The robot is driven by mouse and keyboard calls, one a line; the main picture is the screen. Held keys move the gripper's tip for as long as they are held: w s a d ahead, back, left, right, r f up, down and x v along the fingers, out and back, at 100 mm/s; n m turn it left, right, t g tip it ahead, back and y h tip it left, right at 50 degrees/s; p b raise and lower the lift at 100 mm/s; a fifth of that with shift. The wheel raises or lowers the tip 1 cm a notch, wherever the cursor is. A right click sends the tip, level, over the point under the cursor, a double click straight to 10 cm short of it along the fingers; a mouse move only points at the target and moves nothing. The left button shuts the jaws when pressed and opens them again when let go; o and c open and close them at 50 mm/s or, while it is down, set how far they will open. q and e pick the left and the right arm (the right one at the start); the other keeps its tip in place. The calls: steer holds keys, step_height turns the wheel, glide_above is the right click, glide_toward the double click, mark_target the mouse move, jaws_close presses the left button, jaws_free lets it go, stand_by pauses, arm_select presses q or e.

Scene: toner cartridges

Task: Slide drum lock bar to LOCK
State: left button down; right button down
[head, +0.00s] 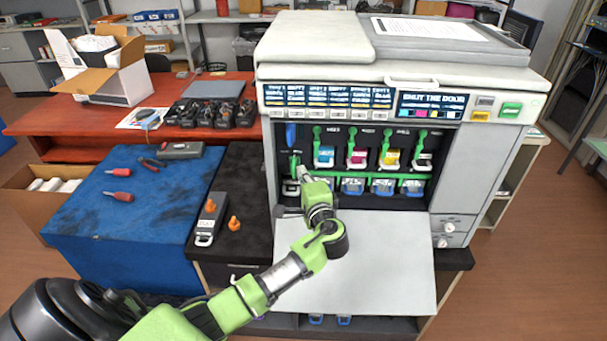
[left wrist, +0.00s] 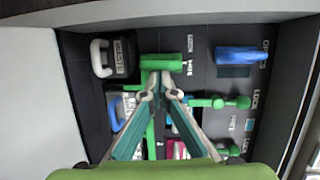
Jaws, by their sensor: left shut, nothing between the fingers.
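The green drum lock bar (head: 375,174) runs across the inside of the open printer, below the row of toner cartridges. Its green end handle (left wrist: 160,62) shows in the left wrist view, beside small white LOCK and FREE lettering (left wrist: 190,65). The handle lies closer to the lower word, which seems to read FREE. My left gripper (left wrist: 162,82) is shut and empty, its fingertips right at the handle; whether they touch it I cannot tell. In the head view the left gripper (head: 304,177) reaches into the left end of the bay and hides part of the bar. My right gripper is not in view.
Green levers (head: 317,136) and a blue lever (head: 291,135) stand above the bar. Drum units with grips (head: 352,187) sit below it. The lowered front door (head: 380,270) lies under my arm.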

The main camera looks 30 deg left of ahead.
arm_select(q)
steer(key=shift+s+a, duration=0.45)
steer(key=shift+a, duration=0.3)
steer(key=p+v, duration=0.2)
steer(key=v, duration=0.5)
steer(key=shift+s+f, duration=0.3)
steer(key=shift+f, duration=0.1)
steer(key=shift+a, duration=0.1)
